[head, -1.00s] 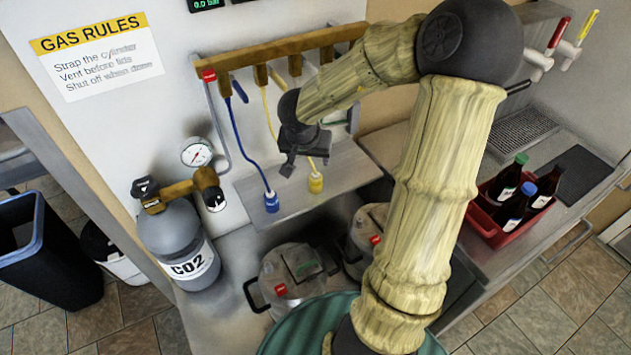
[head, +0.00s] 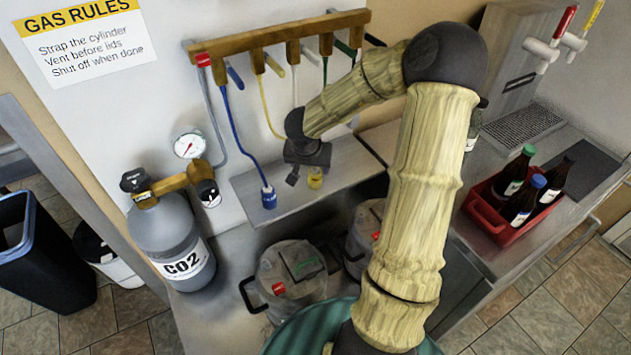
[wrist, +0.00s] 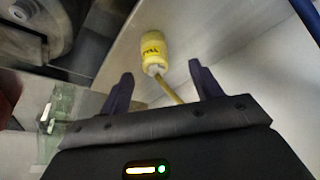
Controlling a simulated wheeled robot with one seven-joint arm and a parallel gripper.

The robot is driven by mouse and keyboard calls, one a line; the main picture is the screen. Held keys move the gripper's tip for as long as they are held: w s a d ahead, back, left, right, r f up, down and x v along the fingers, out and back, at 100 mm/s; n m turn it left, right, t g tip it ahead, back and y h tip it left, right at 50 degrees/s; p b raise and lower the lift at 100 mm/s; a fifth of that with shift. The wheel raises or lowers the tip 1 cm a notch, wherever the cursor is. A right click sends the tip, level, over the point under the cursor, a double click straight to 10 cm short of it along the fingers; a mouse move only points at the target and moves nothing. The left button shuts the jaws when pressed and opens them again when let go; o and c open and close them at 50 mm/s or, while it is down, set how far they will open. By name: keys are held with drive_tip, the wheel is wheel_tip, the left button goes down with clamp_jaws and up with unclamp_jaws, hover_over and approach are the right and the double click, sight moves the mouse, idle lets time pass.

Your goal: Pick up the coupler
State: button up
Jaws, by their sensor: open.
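The yellow coupler (head: 315,179) stands on the steel shelf (head: 250,205), with my gripper (head: 303,179) right above and beside it. In the wrist view, the yellow coupler (wrist: 153,48) has dark lettering and a pale collar, and its yellow hose runs back between my fingers. My gripper (wrist: 160,70) is open, with one finger on each side of the hose and the coupler just beyond the tips. Nothing is between the fingers except the hose. A blue coupler (head: 268,198) on a blue hose stands on the same shelf to the left.
A brass manifold (head: 280,38) with several valves hangs above the shelf. The CO2 cylinder (head: 170,230) stands at left. Lidded metal buckets (head: 292,275) sit below the shelf. A red crate (head: 490,218) of bottles is at right. The shelf between the couplers is clear.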

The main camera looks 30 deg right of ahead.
sight(315, 171)
drive_tip(key=shift+w+d+f, duration=0.1)
drive_tip(key=shift+d+f, duration=0.05)
drive_tip(key=shift+f, duration=0.45)
drive_tip(key=x, duration=0.1)
drive_tip(key=b+x, duration=0.1)
drive_tip(key=x, duration=0.3)
drive_tip(key=shift+d+f+b, duration=0.1)
drive_tip(key=shift+d+b, duration=0.2)
drive_tip(key=shift+b, duration=0.1)
drive_tip(key=c, duration=1.1)
drive_tip(key=shift+r+p, duration=1.95)
drive_tip(key=shift+r, duration=3.1)
drive_tip(key=shift+c, duration=0.2)
